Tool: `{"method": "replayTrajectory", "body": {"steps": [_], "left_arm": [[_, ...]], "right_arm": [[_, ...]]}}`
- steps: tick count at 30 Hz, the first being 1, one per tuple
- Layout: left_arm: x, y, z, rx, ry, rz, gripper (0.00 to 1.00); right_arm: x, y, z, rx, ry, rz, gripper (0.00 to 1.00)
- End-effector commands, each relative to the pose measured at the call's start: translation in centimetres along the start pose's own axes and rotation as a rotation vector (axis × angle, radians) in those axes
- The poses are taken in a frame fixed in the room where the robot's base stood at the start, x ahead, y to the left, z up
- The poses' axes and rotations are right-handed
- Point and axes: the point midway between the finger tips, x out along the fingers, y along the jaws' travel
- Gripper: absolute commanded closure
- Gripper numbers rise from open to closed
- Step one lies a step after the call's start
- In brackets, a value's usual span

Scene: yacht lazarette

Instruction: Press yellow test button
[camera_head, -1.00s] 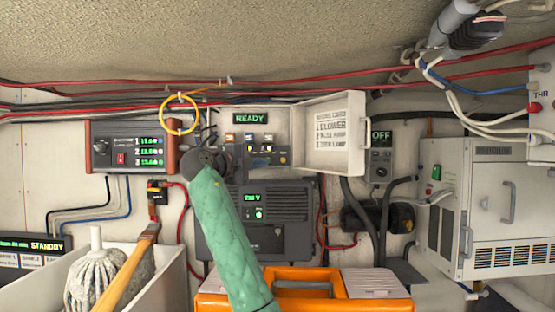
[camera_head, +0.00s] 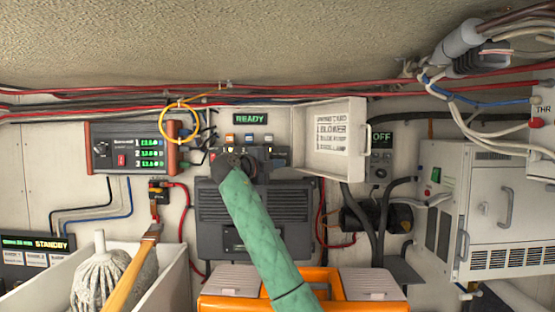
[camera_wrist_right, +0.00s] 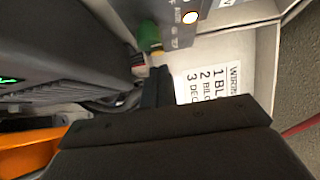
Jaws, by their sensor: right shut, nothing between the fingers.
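A small dark panel (camera_head: 278,156) sits on the back wall under the green READY sign (camera_head: 250,118). A row of coloured caps (camera_head: 249,138), orange, blue and yellowish, runs along its top. In the right wrist view, a pale yellow lit round spot (camera_wrist_right: 190,17) shows on a grey panel face; I cannot tell for sure that it is the test button. My right gripper (camera_head: 234,162), on the green-sleeved arm, covers the panel's lower left. In the wrist view its dark fingers (camera_wrist_right: 157,80) are shut and empty, below and left of the lit spot, apart from it in the picture. My left gripper is not in view.
An open white lid (camera_head: 338,138) with a printed label stands right of the panel. A yellow ring (camera_head: 180,120) hangs at left by a three-line display unit (camera_head: 130,148). A dark grey unit (camera_head: 290,205) and an orange box (camera_head: 335,278) lie below. A green yellow-tipped part (camera_wrist_right: 150,38) is near my fingers.

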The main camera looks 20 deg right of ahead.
Motion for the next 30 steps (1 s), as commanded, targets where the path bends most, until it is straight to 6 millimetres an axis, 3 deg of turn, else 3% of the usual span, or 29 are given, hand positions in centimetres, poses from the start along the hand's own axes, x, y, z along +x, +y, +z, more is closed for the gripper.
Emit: {"method": "replayTrajectory", "body": {"steps": [6,21,30], "left_arm": [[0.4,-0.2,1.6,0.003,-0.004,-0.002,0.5],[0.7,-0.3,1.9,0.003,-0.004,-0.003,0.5],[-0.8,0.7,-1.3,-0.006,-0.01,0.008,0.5]], "right_arm": [[0.8,-0.1,0.8,-0.001,0.001,-0.001,1.0],[1.0,0.1,0.9,0.001,0.001,-0.001,1.0],[1.6,0.4,1.6,0.002,0.0,0.001,1.0]]}}
